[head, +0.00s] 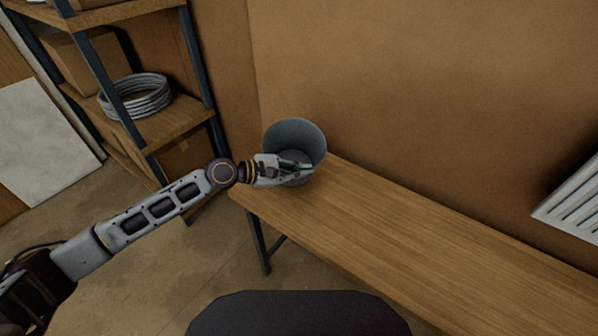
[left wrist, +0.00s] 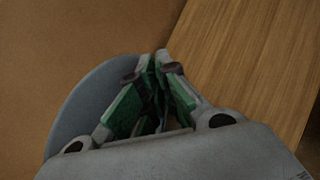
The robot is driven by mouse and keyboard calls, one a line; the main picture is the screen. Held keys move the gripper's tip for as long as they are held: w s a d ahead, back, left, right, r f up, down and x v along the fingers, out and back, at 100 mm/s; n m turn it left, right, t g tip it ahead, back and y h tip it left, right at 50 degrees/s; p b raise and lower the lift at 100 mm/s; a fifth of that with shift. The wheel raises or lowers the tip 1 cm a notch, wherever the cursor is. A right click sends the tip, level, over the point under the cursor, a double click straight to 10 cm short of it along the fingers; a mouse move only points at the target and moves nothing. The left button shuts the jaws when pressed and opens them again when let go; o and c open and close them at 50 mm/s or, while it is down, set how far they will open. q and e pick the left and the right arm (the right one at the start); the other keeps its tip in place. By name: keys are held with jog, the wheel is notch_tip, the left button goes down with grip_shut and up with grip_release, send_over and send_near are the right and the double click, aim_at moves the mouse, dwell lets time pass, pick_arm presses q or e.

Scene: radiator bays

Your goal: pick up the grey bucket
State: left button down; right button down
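The grey bucket (head: 298,131) is at the far left end of the wooden bench, near the wall, with its open top facing me. My left gripper (head: 303,167) reaches across the bucket's near side, its green-padded fingers showing against the bucket's inside. In the left wrist view the fingers (left wrist: 152,66) are drawn together at the tips, with the bucket (left wrist: 88,100) to their left. The fingers look shut on the bucket's wall, though the contact itself is hidden. I cannot tell whether the bucket's base touches the bench. My right gripper is not in view.
The wooden bench (head: 400,235) is bare to the right of the bucket. A shelf rack (head: 170,125) with a coiled hose (head: 135,97) and a cardboard box (head: 85,62) stands at the left. A white radiator (head: 575,200) hangs at the right.

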pick_arm(q)
notch_tip(320, 180, up, 8)
jog(key=shift+r+p, duration=0.2)
jog(key=shift+p, duration=0.3)
jog(key=shift+r, duration=0.8)
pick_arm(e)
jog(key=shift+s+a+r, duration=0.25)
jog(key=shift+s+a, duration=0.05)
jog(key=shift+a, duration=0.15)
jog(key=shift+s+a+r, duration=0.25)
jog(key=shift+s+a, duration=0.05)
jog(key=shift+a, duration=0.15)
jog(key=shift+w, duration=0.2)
